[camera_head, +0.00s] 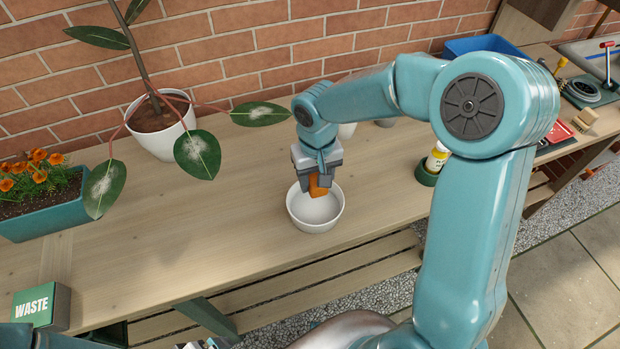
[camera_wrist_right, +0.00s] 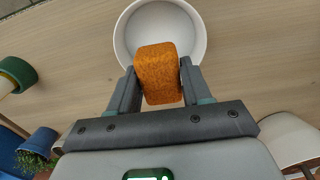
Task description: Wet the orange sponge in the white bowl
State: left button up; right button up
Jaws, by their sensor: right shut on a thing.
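The white bowl (camera_head: 329,222) stands on the wooden bench in the head view and shows behind the sponge in the right wrist view (camera_wrist_right: 121,38). My right gripper (camera_head: 317,180) points down over the bowl, shut on the orange sponge (camera_head: 319,189). In the right wrist view the sponge (camera_wrist_right: 158,72) sits between the two dark fingers and overlaps the bowl's opening. I cannot tell whether the sponge touches the bowl's inside or any water. My left gripper is not in view.
A white pot (camera_head: 165,139) holds a large-leaved plant, its leaves (camera_head: 198,153) hanging left of my arm. An orange-flower planter (camera_head: 48,214) and a WASTE box (camera_head: 41,306) are at left. The bench is clear around the bowl.

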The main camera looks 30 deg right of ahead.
jog(key=shift+w+f, duration=0.1)
jog(key=shift+f, duration=0.45)
notch_tip(320, 180, down, 8)
jog(key=b, duration=0.6)
jog(key=shift+r+b, duration=0.2)
jog(key=shift+b, duration=0.15)
jog(key=shift+r, duration=0.15)
jog(key=shift+r+p, duration=2.65)
jog(key=shift+r, duration=0.9)
notch_tip(320, 180, up, 4)
jog(key=p, duration=0.3)
